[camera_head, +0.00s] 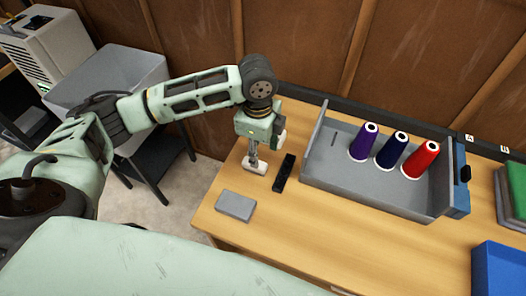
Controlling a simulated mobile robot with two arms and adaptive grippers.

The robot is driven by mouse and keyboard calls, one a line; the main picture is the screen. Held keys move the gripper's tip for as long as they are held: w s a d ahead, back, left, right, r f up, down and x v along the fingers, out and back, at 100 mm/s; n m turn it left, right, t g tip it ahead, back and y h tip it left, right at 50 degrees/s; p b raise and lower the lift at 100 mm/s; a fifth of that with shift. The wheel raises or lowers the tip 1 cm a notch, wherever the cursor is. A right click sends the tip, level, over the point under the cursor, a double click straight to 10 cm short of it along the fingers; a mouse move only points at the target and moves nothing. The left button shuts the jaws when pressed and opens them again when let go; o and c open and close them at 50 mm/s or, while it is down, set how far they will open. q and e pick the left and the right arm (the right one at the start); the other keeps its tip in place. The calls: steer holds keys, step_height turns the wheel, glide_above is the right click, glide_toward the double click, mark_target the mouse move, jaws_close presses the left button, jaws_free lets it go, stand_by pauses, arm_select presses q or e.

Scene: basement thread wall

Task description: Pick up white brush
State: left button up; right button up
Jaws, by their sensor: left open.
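A small white object, which looks like the white brush (251,168), lies on the wooden table (290,250) near its back left part. My left gripper (254,158) points down right over it, with its fingers open. The fingertips are at or just above the white object. I cannot tell whether they touch it. The gripper hides part of the object. My right gripper is not in view.
A black item (284,173) lies close to the right of the white object. A grey block (235,206) lies in front. A grey tray (375,194) holds purple, navy and red thread cones (420,160). A blue bin (500,272) stands front right. The front middle table is clear.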

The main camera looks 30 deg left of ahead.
mark_target(262, 169)
arm_select(q)
steer(key=shift+w+a+r, duration=0.1)
steer(key=shift+w+a, duration=0.05)
steer(key=shift+a, duration=0.2)
steer(key=f, duration=0.3)
steer(key=shift+s+a+f+p, duration=0.15)
steer(key=shift+s+a+p, duration=0.05)
steer(key=shift+s+p, duration=0.2)
steer(key=f, duration=0.4)
steer(key=shift+a, duration=0.2)
steer(key=c, duration=0.7)
jaws_close()
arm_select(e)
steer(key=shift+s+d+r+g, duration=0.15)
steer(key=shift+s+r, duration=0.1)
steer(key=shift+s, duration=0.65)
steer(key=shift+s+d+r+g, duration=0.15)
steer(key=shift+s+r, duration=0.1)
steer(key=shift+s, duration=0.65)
